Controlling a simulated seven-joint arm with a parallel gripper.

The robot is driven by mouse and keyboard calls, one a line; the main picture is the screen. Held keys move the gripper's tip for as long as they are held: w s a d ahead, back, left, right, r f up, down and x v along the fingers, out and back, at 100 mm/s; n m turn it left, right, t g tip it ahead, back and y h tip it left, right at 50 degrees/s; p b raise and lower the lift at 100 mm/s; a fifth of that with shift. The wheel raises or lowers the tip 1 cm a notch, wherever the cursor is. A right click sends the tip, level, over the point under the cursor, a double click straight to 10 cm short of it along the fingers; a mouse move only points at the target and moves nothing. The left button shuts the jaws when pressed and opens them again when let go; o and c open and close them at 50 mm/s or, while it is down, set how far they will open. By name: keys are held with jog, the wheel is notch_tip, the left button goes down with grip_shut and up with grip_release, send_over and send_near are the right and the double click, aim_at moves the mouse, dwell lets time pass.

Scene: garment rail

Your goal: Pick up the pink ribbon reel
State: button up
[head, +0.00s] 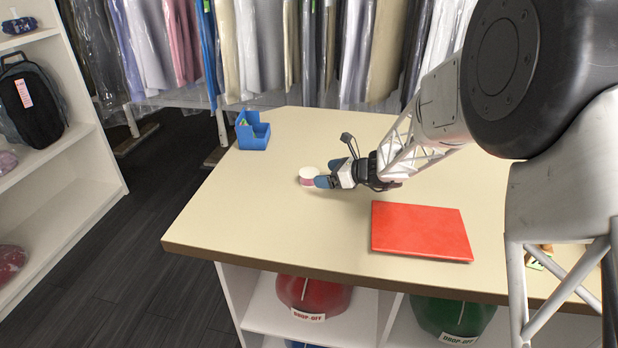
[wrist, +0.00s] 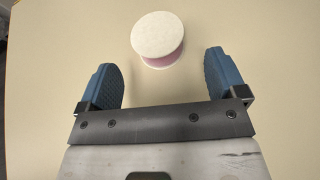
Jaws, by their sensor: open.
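The pink ribbon reel (head: 309,177) is a short round spool with a pale disc on top and a pink band around its side. It lies flat on the cream counter (head: 290,235). In the wrist view the reel (wrist: 158,39) is just ahead of the fingertips, nearer the middle of the gap than either finger. My gripper (head: 328,175) is open with blue finger pads, close beside the reel on its right in the head view. The wrist view shows my gripper (wrist: 165,68) with nothing between its fingers.
A blue open box (head: 253,134) stands at the counter's far left corner. A red flat folder (head: 421,231) lies nearer the front edge. Hanging garments line the back. The counter left of the reel is clear.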

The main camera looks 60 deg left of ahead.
aim_at(311, 172)
jog(key=shift+x, duration=0.75)
jog(key=shift+r+x, duration=0.2)
jog(key=shift+x, duration=2.4)
jog(key=shift+s, duration=0.1)
jog(key=shift+c, duration=0.4)
jog(key=c, duration=0.8)
jog(key=shift+r, duration=0.2)
jog(key=shift+c, duration=0.2)
